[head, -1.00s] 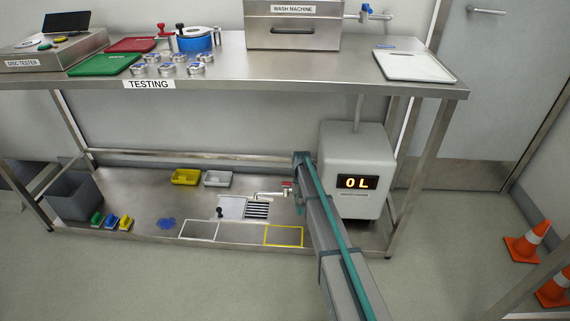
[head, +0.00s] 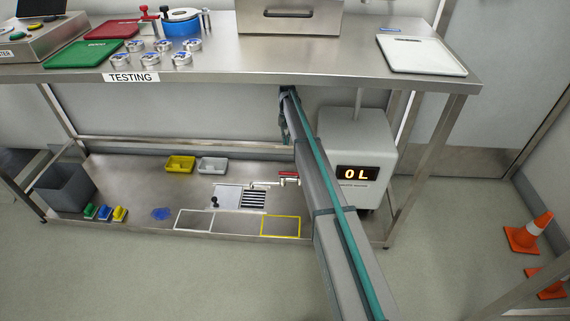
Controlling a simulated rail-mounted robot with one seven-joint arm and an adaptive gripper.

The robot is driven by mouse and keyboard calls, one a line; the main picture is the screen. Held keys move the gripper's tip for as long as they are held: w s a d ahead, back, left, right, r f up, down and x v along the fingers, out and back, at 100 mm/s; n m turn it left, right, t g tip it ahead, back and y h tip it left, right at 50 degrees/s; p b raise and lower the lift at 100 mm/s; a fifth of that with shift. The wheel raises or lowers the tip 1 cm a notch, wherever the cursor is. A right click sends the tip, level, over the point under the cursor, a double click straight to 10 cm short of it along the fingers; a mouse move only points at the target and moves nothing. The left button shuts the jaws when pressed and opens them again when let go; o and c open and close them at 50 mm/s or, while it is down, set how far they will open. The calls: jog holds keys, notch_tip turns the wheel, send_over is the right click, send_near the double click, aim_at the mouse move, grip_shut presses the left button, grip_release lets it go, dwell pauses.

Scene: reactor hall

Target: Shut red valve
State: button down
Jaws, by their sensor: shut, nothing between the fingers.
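The red valve (head: 289,175) is a small red handle at the right end of a pale tap pipe (head: 264,184) on the lower shelf. The pipe reaches left over a drain grate (head: 253,199). The handle looks roughly level; its exact turn is too small to tell. My arm comes in from the bottom right, and its end lies under the front edge of the upper table. My gripper (head: 284,134) hangs down there, shut and empty, above the red valve and apart from it. My arm hides what lies just right of the valve.
The steel upper table (head: 240,68) is just above my arm's end. Yellow (head: 180,164) and white (head: 212,165) trays lie left on the lower shelf.

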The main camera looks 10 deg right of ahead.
aim_at(290, 174)
jog(key=s+a+f+b, duration=0.1)
jog(key=s+f+b, duration=0.2)
jog(key=s+f, duration=0.3)
jog(key=w+x, duration=0.1)
jog(key=x, duration=0.3)
jog(key=shift+f+b, duration=0.3)
jog(key=shift+b, duration=0.1)
jog(key=shift+a, duration=0.25)
